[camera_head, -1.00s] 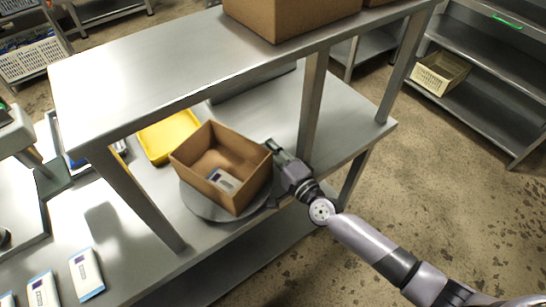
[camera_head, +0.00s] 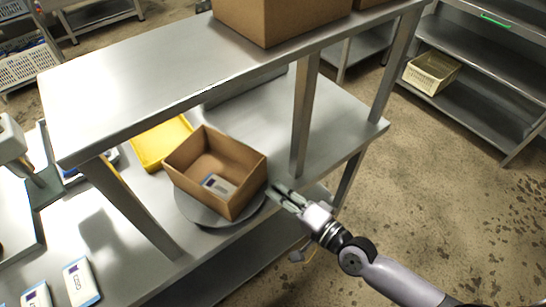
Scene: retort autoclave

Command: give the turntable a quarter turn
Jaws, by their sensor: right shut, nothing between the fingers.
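The round grey turntable (camera_head: 193,211) sits on the lower shelf of the steel table, near its front edge. An open cardboard box (camera_head: 189,186) stands on it and hides most of its top. A white and blue pouch (camera_head: 217,185) lies inside the box. My right gripper (camera_head: 277,192) is shut and empty, just right of the box and by the turntable's right rim. I cannot tell whether its fingertips touch the rim or the box. My left gripper is not in view.
A steel upper shelf (camera_head: 150,75) and its posts (camera_head: 304,115) stand over the work area. A yellow tray (camera_head: 160,143) lies behind the box. White pouches (camera_head: 82,281) lie at front left. Bare shelf surface (camera_head: 335,125) is clear at right.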

